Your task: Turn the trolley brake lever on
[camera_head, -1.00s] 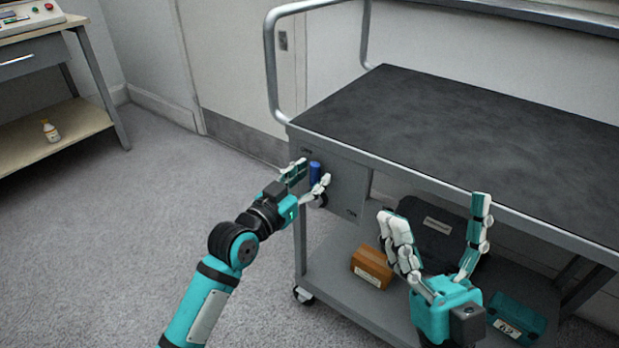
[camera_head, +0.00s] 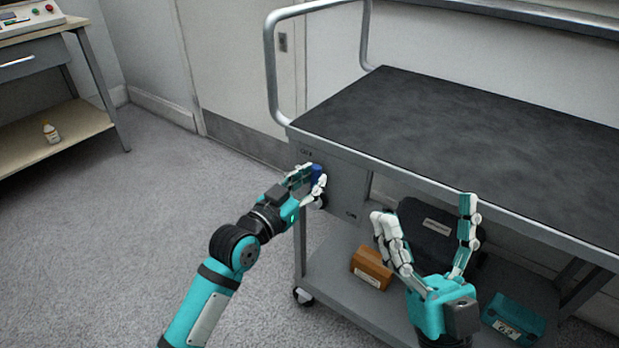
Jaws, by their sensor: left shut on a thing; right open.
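The trolley (camera_head: 470,130) has a dark top and a silver push handle at its left end. A grey panel (camera_head: 345,192) sits on its front side near that end. The blue brake lever (camera_head: 316,170) is on this panel, partly hidden by fingers. My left gripper (camera_head: 312,181) is shut on the blue lever, with one finger to its left and one to its right. My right gripper (camera_head: 430,232) is open and empty, fingers up, in front of the trolley's lower shelf.
The lower shelf (camera_head: 335,282) holds a brown box (camera_head: 371,268), a black case (camera_head: 428,225) and a teal box (camera_head: 514,318). A caster (camera_head: 303,296) stands on the floor. A side bench (camera_head: 60,125) with a small bottle (camera_head: 51,132) is at the left. The floor between is clear.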

